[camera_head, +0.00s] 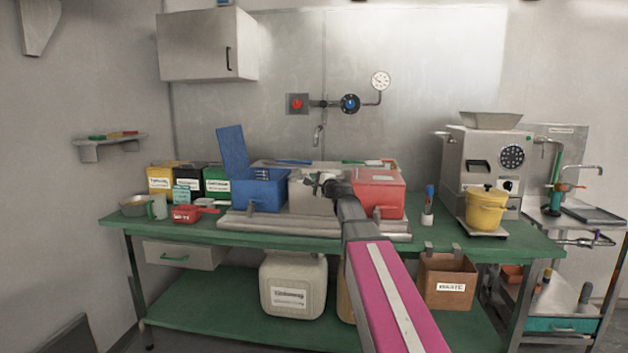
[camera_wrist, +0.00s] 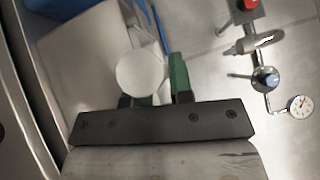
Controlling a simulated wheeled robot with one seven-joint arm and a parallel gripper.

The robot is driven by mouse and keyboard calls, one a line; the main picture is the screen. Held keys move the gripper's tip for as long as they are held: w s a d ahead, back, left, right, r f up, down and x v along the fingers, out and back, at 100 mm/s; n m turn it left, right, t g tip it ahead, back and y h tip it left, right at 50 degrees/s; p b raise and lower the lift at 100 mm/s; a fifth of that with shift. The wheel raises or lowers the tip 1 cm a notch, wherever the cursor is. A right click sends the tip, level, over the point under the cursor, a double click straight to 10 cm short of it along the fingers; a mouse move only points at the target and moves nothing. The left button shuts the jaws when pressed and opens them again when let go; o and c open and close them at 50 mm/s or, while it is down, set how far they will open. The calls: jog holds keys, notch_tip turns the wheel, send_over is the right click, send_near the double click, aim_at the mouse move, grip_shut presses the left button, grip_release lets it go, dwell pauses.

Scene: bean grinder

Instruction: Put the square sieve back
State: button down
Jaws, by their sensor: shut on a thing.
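My gripper (camera_head: 322,181) is at the middle, grey bin (camera_head: 308,199), by its upper part, between a blue and a red bin. In the wrist view its two green-padded fingers (camera_wrist: 152,86) are closed about a round, pale knob (camera_wrist: 142,73). A pale, flat panel (camera_wrist: 85,52) lies beside the knob; I cannot tell whether the knob is fixed to it. I cannot make out a square sieve for certain in either view.
The blue bin (camera_head: 262,190) has its lid (camera_head: 232,152) raised. The red bin (camera_head: 378,195) is shut. A yellow bucket (camera_head: 486,212) stands before the grinder (camera_head: 485,160) at right. A valve (camera_head: 350,103) and gauge (camera_head: 380,81) are on the wall behind.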

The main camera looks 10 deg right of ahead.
jog(key=c, duration=1)
grip_release()
jog(key=shift+r, duration=0.15)
